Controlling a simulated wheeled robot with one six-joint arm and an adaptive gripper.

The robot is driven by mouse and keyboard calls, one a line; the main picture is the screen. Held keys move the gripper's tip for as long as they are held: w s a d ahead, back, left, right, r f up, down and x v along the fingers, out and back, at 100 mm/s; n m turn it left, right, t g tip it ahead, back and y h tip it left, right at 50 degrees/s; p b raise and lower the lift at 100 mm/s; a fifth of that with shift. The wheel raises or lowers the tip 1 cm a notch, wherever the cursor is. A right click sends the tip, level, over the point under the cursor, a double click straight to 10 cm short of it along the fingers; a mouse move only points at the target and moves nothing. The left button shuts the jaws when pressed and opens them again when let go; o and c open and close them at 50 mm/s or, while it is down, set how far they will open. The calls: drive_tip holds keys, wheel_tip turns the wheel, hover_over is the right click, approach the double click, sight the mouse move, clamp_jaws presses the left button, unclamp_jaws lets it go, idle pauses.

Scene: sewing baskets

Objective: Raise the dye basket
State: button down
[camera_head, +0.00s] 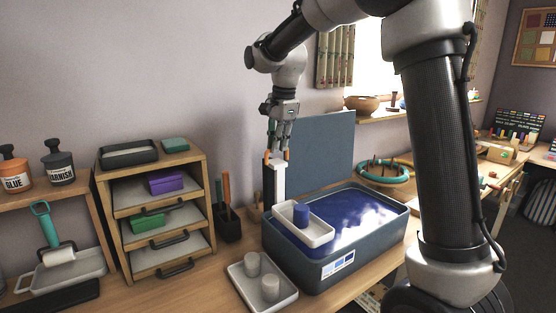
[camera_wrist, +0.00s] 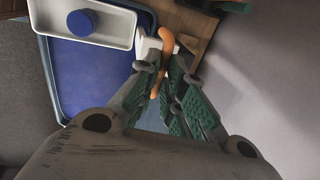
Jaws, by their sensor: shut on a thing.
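The dye basket (camera_head: 318,238) is a small white tray with a blue cylinder (camera_head: 301,215) standing in it. It is at the left end of a dark blue-grey tub (camera_head: 345,262) of blue dye, and its rim shows above the dye. It also shows at the top left of the wrist view (camera_wrist: 112,36). A white upright piece (camera_head: 279,182) with an orange bar stands behind the basket. My gripper (camera_head: 278,150) points down at its top. In the wrist view the fingers (camera_wrist: 166,76) are shut on the orange bar (camera_wrist: 164,50).
A white tray (camera_head: 284,302) with two grey cylinders lies left of the tub. A blue-grey panel (camera_head: 322,150) stands behind. A drawer unit (camera_head: 205,168) and a dark holder (camera_head: 228,226) are to the left. A teal ring (camera_head: 400,179) lies back right.

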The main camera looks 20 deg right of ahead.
drive_tip(key=shift+r, duration=0.3)
drive_tip(key=shift+w, duration=0.1)
drive_tip(key=c, duration=1.5)
unclamp_jaws()
drive_tip(key=shift+f, duration=0.1)
drive_tip(key=r, duration=0.4)
drive_tip(key=s+r, duration=0.1)
drive_tip(key=r, duration=0.2)
drive_tip(key=s+r, duration=0.1)
drive_tip(key=r, duration=0.3)
drive_tip(key=shift+s+d+r, duration=0.2)
drive_tip(key=shift+d+r, duration=0.15)
drive_tip(key=shift+d, duration=0.05)
